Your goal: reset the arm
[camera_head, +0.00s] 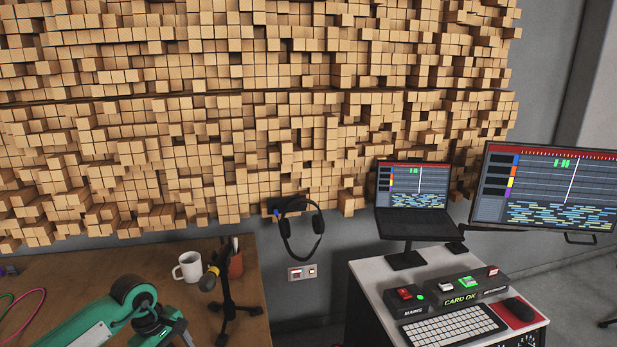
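My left arm (95,318), green with black joints, comes in at the bottom left. It bends at a black joint, and a green and black end part (165,326) runs down to the bottom edge. The picture cuts it off, so I cannot make out its fingertips or whether it holds anything. It is in front of the wooden desk (70,268). My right arm and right gripper are not in view.
A white mug (187,267) and a black microphone stand (228,290) are on the desk near my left arm. Headphones (301,228) hang on the wall. A console (440,263) with a laptop (415,222), keyboard (450,325) and button boxes (462,290) stands at right.

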